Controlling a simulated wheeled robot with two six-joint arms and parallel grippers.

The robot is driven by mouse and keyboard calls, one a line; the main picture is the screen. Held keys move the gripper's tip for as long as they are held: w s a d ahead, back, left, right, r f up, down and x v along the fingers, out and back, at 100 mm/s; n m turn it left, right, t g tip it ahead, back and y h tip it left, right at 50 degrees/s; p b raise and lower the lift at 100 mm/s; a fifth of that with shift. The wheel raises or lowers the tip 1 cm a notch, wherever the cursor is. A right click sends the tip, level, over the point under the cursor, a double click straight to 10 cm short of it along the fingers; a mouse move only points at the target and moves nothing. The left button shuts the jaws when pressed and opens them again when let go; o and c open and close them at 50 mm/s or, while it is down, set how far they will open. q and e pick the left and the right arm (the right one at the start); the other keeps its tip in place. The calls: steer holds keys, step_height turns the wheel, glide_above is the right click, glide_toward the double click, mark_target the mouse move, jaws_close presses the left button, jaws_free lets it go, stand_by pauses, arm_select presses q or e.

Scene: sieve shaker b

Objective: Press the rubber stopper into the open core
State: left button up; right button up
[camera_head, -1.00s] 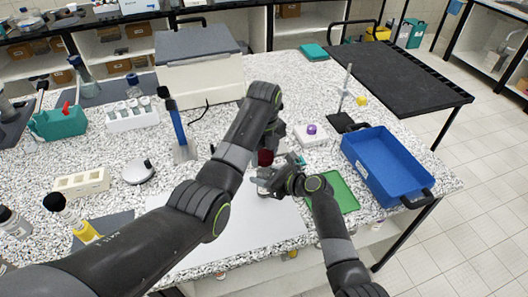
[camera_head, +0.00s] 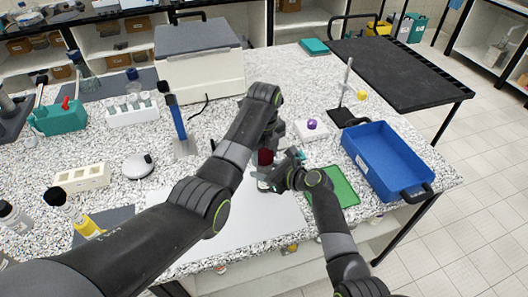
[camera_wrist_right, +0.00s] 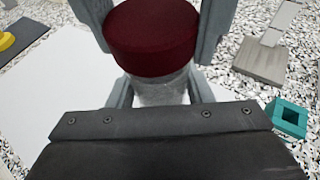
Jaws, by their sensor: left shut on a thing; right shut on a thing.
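The rubber stopper, a dark red cylinder (camera_wrist_right: 152,28), sits between grey fingers in the right wrist view. It also shows as a small red patch (camera_head: 265,157) below my left gripper (camera_head: 266,149) in the head view. My left gripper comes down from above and is shut on the stopper. Directly below the stopper is the pale, clear core (camera_wrist_right: 160,88). My right gripper (camera_head: 268,177) is shut on the core from the side. The stopper hides the core's top rim, so I cannot tell whether the stopper has entered it.
A white mat (camera_head: 215,240) lies beneath my arms. A green mat (camera_head: 343,190) and a blue tray (camera_head: 405,180) lie to the right. A white block with a purple knob (camera_head: 311,125) and a stand (camera_head: 345,85) are behind. A blue-handled tool stand (camera_head: 185,148) is left.

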mark_target(264, 153)
arm_select(q)
steer(key=shift+f, duration=0.6)
stand_by(0.3)
steer(key=o, duration=1)
steer(key=shift+r, duration=0.1)
step_height(264, 153, up, 7)
steer(key=shift+r, duration=0.15)
arm_select(e)
steer(key=o, duration=1.5)
steer(key=shift+c, duration=0.2)
